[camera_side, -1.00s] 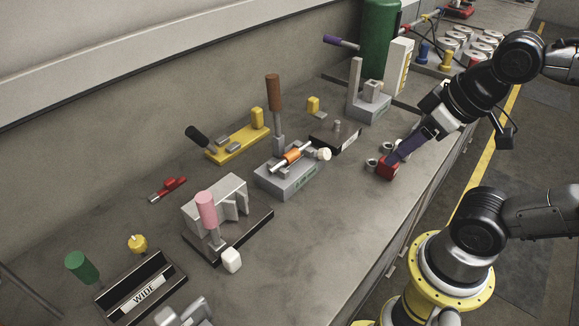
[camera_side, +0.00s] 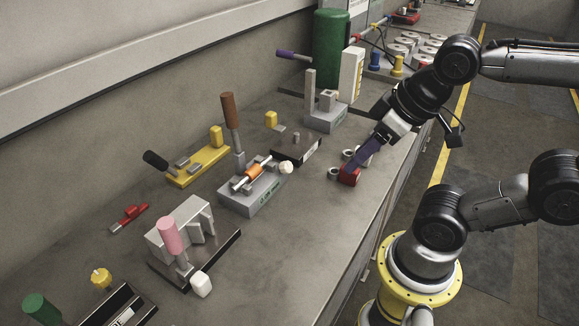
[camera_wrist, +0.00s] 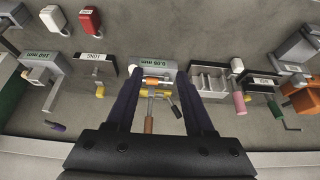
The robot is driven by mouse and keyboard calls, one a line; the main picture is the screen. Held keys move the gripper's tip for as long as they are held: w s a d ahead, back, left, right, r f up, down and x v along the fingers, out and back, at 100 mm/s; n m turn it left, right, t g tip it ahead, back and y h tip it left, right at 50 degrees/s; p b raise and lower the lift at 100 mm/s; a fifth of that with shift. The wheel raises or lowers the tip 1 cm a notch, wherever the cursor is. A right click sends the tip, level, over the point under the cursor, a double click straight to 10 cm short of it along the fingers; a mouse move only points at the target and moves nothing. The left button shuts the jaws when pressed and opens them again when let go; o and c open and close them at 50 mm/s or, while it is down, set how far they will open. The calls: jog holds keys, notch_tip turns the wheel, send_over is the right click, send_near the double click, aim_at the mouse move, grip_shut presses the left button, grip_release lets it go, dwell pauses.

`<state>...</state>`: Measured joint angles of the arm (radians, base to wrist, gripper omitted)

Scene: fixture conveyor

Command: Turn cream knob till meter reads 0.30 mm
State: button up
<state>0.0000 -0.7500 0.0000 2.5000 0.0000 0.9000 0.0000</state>
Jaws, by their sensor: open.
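The cream knob (camera_side: 286,167) sits at the right end of a grey fixture (camera_side: 240,203) in the side view, next to an orange sleeve on its shaft and a brown lever. In the wrist view this fixture (camera_wrist: 170,61) is at the middle; its front display (camera_wrist: 155,62) seems to read 0.09 mm, in small digits.
The red block (camera_wrist: 90,20) and a pale block (camera_wrist: 52,17) show in the wrist view. A dark fixture (camera_side: 297,152), a yellow clamp (camera_side: 197,165) and a pink-handled fixture (camera_side: 180,242) with a white knob (camera_side: 201,284) flank the grey fixture. Bare bench lies before it.

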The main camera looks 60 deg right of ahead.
jog(key=shift+o, duration=1.3)
jog(key=m+y, duration=0.2)
send_over(288, 164)
jog(key=s+d, duration=0.2)
jog(key=s, duration=0.4)
notch_tip(288, 164, down, 4)
jog(key=shift+g, duration=0.4)
jog(key=x, duration=1.3)
jog(key=shift+w+d+f, duration=0.1)
jog(key=shift+w+d, duration=0.1)
jog(key=shift+d, duration=0.05)
